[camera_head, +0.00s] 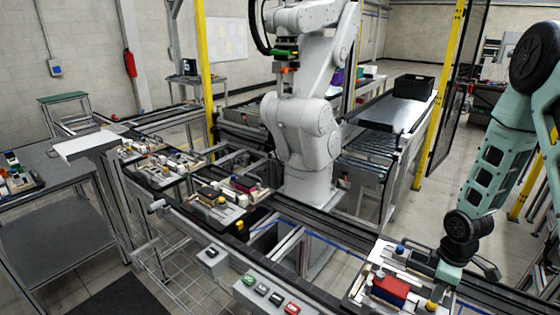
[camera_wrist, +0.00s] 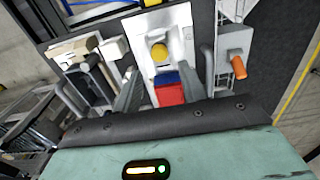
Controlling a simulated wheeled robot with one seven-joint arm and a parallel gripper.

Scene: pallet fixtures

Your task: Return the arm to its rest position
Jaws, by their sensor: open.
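My teal arm comes down at the right of the head view, its gripper (camera_head: 447,272) low beside a pallet fixture (camera_head: 360,290). A red block (camera_head: 389,290) sits on that fixture, with a blue knob and a yellow knob near it. In the wrist view my gripper (camera_wrist: 168,80) is open, its two grey fingers apart. The red block (camera_wrist: 169,95), with a blue part on it, shows between and below the fingers. The yellow knob (camera_wrist: 159,52) is just beyond it. Whether the fingers touch the block cannot be told.
A conveyor line with several more pallet fixtures (camera_head: 220,205) runs to the left. A large white robot arm (camera_head: 300,130) stands behind it. A button panel (camera_head: 268,298) is at the front. An orange-tipped part (camera_wrist: 238,67) lies right of my fingers. Yellow posts (camera_head: 440,95) stand behind.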

